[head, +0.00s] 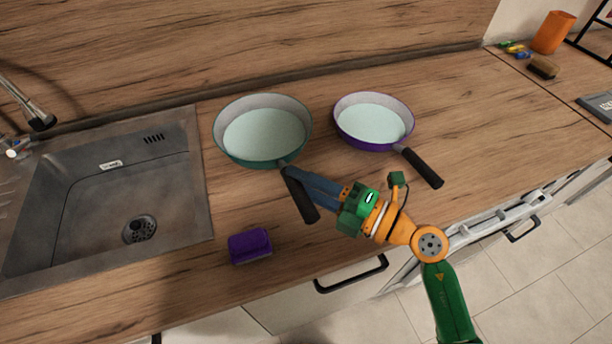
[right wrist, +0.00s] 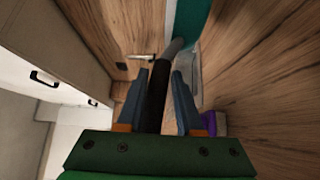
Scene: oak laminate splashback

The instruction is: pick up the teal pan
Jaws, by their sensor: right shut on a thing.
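The teal pan (head: 264,134) sits on the wooden counter right of the sink, its black handle (head: 303,200) pointing toward the front edge. My right gripper (head: 290,174) is at the handle, near where it joins the pan, and is shut on it. In the right wrist view the black handle (right wrist: 155,95) runs between the two blue fingers, and a bit of the pan's teal side (right wrist: 190,18) shows beyond. The pan appears level; I cannot tell whether it touches the counter. My left gripper is not in view.
A purple pan (head: 372,121) stands close on the right, its handle pointing front right. A purple sponge-like block (head: 249,246) lies near the front edge. The steel sink (head: 110,200) is at left. An orange cup (head: 553,32) and a brush (head: 543,67) are far right.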

